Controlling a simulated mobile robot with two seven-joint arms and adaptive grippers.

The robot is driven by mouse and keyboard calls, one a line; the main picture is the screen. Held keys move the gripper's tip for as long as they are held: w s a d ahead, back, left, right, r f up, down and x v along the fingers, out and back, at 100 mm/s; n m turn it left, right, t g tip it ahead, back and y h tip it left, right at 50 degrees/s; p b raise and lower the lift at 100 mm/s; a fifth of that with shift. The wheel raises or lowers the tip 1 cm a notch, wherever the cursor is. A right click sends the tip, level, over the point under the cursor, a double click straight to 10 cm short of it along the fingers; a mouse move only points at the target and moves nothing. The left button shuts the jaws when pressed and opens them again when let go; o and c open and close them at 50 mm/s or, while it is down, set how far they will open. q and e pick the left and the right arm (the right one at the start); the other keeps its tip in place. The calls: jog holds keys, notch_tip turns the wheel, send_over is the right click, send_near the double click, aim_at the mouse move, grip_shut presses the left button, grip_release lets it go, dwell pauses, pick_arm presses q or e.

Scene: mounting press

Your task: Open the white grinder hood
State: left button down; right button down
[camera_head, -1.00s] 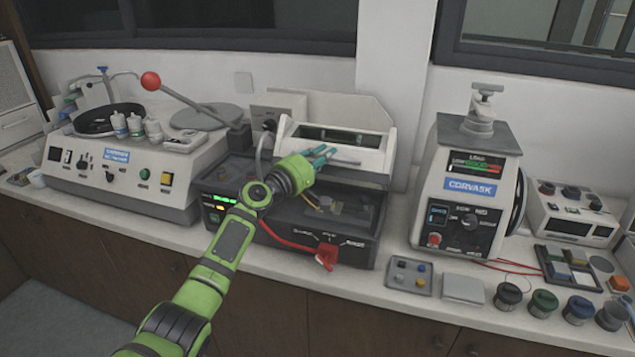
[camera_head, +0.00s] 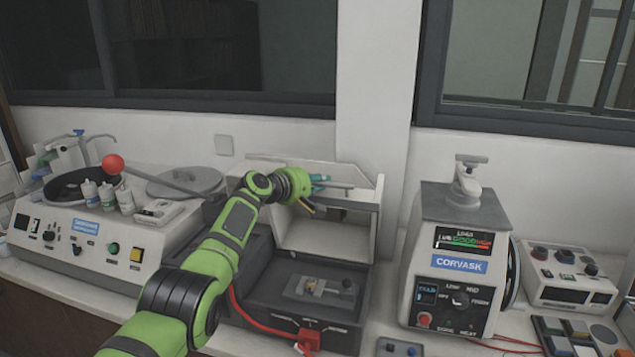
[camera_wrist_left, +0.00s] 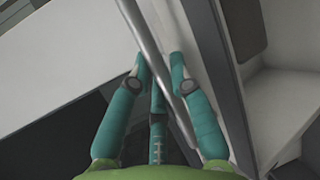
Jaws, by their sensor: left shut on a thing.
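The white grinder hood (camera_head: 367,193) stands raised and tilted back over the dark grinder base (camera_head: 262,300), its hollow inside facing the front. My left gripper (camera_head: 322,184) is at the hood's upper front edge, shut on the hood's grey bar handle. In the left wrist view the teal fingers (camera_wrist_left: 160,70) close around the metal bar (camera_wrist_left: 150,45), with the white hood panel (camera_wrist_left: 60,45) beside them. The uncovered grinder bed with a small clamp (camera_head: 318,288) shows below. My right gripper is not in view.
A polisher with a red-ball lever (camera_head: 113,164) stands at the left. The Corvask press (camera_head: 455,300) stands at the right, with a gap between it and the grinder. A red cable (camera_head: 308,338) hangs at the grinder's front. A wall with windows is behind.

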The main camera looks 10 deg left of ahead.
pick_arm(q)
jog(key=shift+w+f, duration=0.15)
jog(key=shift+w, duration=0.25)
jog(key=c, duration=1.4)
grip_release()
jog(key=shift+s+a, duration=0.1)
jog(key=shift+a, duration=0.05)
jog(key=shift+s+a+r, duration=0.25)
jog(key=shift+s, duration=0.1)
jog(key=shift+s+a+r, duration=0.1)
jog(key=shift+s+a, duration=0.05)
jog(key=shift+s, duration=0.4)
jog(key=v, duration=0.9)
jog(key=shift+s+a+r, duration=0.1)
jog(key=shift+s+r, duration=0.15)
jog(key=shift+r, duration=0.15)
